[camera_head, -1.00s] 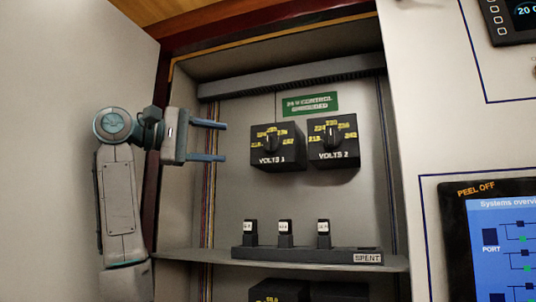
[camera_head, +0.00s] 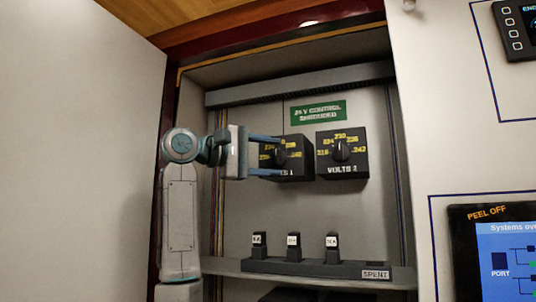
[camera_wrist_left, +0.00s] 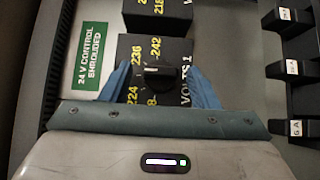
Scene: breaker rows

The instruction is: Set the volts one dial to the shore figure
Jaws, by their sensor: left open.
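The volts one dial is a black box (camera_head: 298,172) with yellow figures and a black knob (camera_head: 280,156), on the cabinet's back wall. My left gripper (camera_head: 282,156) is open, its blue fingers reaching from the left across the front of the box. In the left wrist view the fingers (camera_wrist_left: 162,82) stand on either side of the knob (camera_wrist_left: 160,77), apart from it as far as I can tell. Figures 224, 236 and 242 show there; others are partly hidden. The knob's exact setting is hard to read. My right gripper is not in view.
The Volts 2 box (camera_head: 342,168) stands close on the right. A green label (camera_head: 319,112) is above. Below, a shelf (camera_head: 225,268) bears a dark rail with several labelled black pieces and a SPENT label (camera_head: 376,274). A screen panel (camera_head: 500,245) is at the right.

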